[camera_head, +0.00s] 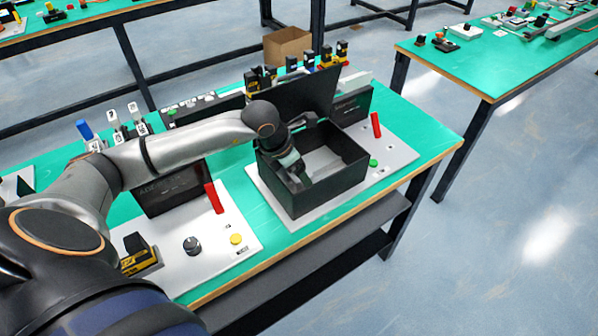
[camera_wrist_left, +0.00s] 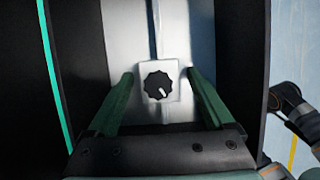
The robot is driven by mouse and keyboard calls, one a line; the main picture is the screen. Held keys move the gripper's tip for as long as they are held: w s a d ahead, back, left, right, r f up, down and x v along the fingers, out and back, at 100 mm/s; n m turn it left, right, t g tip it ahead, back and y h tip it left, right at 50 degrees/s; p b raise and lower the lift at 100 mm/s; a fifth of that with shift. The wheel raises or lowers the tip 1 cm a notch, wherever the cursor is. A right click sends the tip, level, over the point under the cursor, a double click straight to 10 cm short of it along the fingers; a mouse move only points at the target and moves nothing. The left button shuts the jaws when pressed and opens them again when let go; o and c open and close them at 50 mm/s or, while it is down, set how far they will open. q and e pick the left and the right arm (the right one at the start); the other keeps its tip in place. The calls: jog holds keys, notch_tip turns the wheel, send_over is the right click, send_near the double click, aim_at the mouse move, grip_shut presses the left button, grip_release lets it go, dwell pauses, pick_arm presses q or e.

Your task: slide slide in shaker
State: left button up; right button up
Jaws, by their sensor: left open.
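The shaker, a black open-topped box (camera_head: 337,180), stands on a white base plate on the green bench in the head view. My left gripper (camera_head: 303,178) reaches down into the box near its left side. In the left wrist view the gripper (camera_wrist_left: 160,97) has its two green fingers apart. Between them is a small light square block with a black knob (camera_wrist_left: 159,87), which seems to be the slide. It sits on a grey grooved surface (camera_wrist_left: 128,40). I cannot tell whether the fingers touch the block. My right gripper is not in view.
Black walls stand close on both sides of my gripper in the left wrist view. Red levers (camera_head: 376,125) stand on the white panels. A black knob (camera_head: 192,245) and a yellow button (camera_head: 236,239) are on the nearer panel. Another green table (camera_head: 470,60) stands at the right.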

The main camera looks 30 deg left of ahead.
pick_arm(q)
jog(key=shift+c, duration=0.2)
grip_shut()
dwell(0.6)
